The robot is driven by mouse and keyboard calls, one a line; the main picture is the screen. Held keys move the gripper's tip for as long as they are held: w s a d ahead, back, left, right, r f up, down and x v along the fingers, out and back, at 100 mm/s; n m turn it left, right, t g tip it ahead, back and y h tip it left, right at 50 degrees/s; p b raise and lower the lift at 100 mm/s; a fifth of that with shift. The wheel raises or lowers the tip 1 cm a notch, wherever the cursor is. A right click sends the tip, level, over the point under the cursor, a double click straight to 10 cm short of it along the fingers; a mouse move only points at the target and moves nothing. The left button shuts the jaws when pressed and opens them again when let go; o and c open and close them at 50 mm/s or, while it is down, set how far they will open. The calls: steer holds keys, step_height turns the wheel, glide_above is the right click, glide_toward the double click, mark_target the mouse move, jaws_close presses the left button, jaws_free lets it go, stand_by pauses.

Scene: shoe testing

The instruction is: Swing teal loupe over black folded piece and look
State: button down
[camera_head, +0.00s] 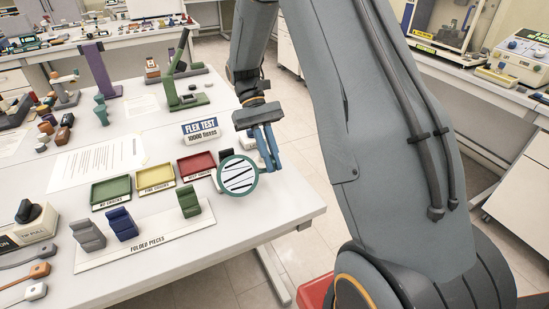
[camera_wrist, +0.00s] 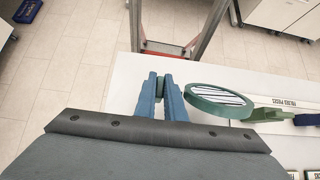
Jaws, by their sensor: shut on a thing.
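My gripper (camera_head: 268,148) has blue fingers and is shut on the teal loupe (camera_head: 257,178) by its right side, beside the table's right part. The loupe's round lens shows white with slanted black lines. In the wrist view the loupe (camera_wrist: 192,93) lies just right of my fingertips (camera_wrist: 161,90), with a bit of green between them. A dark piece (camera_head: 227,154) shows partly behind the loupe's top; I cannot tell if it is the black folded piece. Grey (camera_head: 88,235), blue (camera_head: 122,224) and green (camera_head: 188,201) folded pieces stand on the labelled white strip (camera_head: 145,248).
Green (camera_head: 111,205), yellow (camera_head: 156,190) and red (camera_head: 197,178) trays stand behind the strip. A "FLEX TEST" sign (camera_head: 200,130) and a green stand (camera_head: 187,99) are farther back. The table's front right corner (camera_head: 285,215) is bare.

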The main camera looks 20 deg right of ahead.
steer(key=shift+w+a+r, duration=0.1)
steer(key=shift+r, duration=0.05)
steer(key=c, duration=1.8)
jaws_free()
steer(key=shift+c, duration=0.2)
steer(key=shift+w, duration=0.1)
steer(key=shift+w+r+b, duration=0.2)
steer(key=shift+w+b, duration=0.1)
steer(key=b+v, duration=0.2)
steer(key=v, duration=0.5)
steer(key=shift+s, duration=0.1)
